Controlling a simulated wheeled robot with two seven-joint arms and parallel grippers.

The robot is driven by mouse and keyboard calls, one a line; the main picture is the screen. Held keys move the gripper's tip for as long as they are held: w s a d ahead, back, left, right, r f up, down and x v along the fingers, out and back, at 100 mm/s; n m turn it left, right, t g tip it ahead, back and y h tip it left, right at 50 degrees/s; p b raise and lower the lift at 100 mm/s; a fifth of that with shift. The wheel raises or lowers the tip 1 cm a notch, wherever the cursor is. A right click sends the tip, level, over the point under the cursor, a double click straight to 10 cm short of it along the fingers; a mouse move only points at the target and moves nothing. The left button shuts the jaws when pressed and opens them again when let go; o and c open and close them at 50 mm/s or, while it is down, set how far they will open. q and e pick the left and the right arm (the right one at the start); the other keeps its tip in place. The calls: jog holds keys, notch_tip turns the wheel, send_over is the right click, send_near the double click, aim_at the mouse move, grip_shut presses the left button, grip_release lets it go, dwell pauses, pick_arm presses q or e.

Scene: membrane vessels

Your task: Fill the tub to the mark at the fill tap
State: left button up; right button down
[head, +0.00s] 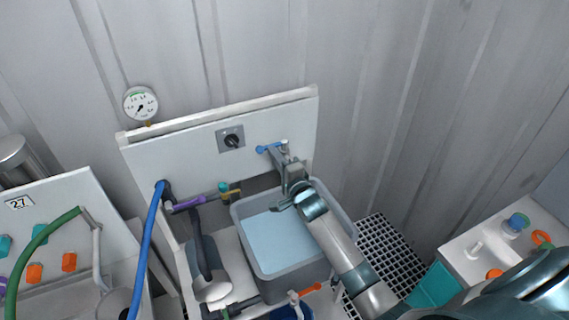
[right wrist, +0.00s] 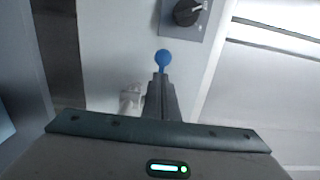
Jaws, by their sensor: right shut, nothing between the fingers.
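The grey tub (head: 248,255) stands under the fill tap, with pale blue water (head: 275,240) in it. I cannot make out the fill mark. The tap (head: 285,144) is on the white back panel, partly hidden by my gripper. Its blue lever (head: 262,149) points left and shows in the right wrist view (right wrist: 163,58). My right gripper (head: 275,155) is shut and empty, its fingertips at the lever's end; the fingers also show in the right wrist view (right wrist: 160,78). I cannot tell whether they touch. My left gripper is out of view.
A dark rotary knob (head: 231,140) is on the panel left of the lever. A pressure gauge (head: 141,103) is at upper left.

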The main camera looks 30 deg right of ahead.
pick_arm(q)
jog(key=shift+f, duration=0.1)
pick_arm(e)
jog(key=shift+w+r+h, duration=0.15)
jog(key=shift+r+h, duration=0.05)
jog(key=shift+h, duration=0.1)
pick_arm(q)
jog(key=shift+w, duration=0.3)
pick_arm(e)
jog(key=shift+a+r+m, duration=0.1)
jog(key=shift+r+m, duration=0.05)
jog(key=shift+m, duration=0.15)
